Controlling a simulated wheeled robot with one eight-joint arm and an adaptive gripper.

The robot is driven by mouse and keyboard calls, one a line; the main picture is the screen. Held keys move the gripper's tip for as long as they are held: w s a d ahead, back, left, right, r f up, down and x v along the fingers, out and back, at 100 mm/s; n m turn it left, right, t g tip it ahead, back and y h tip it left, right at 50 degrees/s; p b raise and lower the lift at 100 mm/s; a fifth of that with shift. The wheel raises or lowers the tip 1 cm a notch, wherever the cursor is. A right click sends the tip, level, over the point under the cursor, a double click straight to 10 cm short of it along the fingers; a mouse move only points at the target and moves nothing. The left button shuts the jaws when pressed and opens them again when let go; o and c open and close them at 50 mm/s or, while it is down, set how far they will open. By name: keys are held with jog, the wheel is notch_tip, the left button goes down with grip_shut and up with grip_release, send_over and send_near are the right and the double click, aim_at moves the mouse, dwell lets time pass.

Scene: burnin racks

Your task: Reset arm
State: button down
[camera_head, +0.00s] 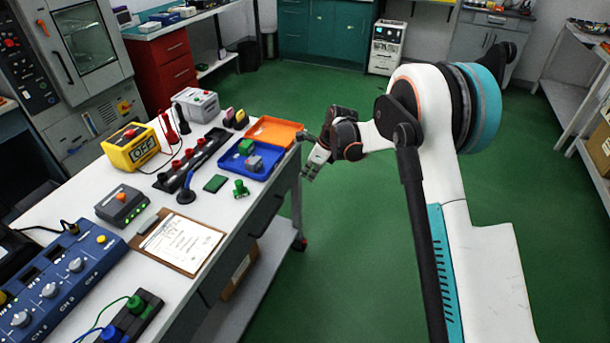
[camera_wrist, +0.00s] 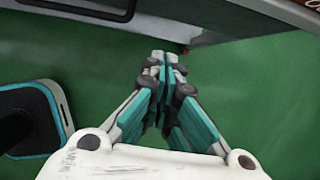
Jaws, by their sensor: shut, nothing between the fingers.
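My arm reaches up on the right side of the head view and bends left toward the bench. My gripper (camera_head: 312,163) is beside the right edge of the white workbench (camera_head: 255,209), above the green floor. In the wrist view my gripper (camera_wrist: 163,62) has its fingers together at the middle, with nothing between them. Green floor shows around and below the fingers there.
The bench holds a blue tray (camera_head: 229,166), an orange tray (camera_head: 287,128), a yellow meter (camera_head: 130,149), a clipboard (camera_head: 205,236) and a blue power unit (camera_head: 88,262). A wheeled white cabinet (camera_head: 386,48) stands at the back. Open green floor lies around my arm.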

jog(key=s+d+r+n+t+h, duration=0.1)
jog(key=s+d+r+n, duration=0.55)
jog(key=r, duration=0.55)
jog(key=s+d+r+n+t+h, duration=0.15)
jog(key=s+d+r+n, duration=0.25)
jog(key=s+d+r, duration=0.55)
jog(key=s+d+r+n+t, duration=0.1)
jog(key=s+d+n, duration=0.1)
jog(key=s, duration=0.6)
jog(key=s+d+r+n+t+h, duration=0.1)
jog(key=s+d+n, duration=0.1)
jog(key=s+n, duration=0.3)
jog(key=s+d+r+n+t, duration=0.1)
jog(key=s+d+n, duration=0.2)
jog(key=s, duration=0.8)
jog(key=shift+s+n+h, duration=0.35)
jog(key=shift+s+n, duration=0.05)
jog(key=shift+n, duration=0.35)
jog(key=shift+r, duration=0.1)
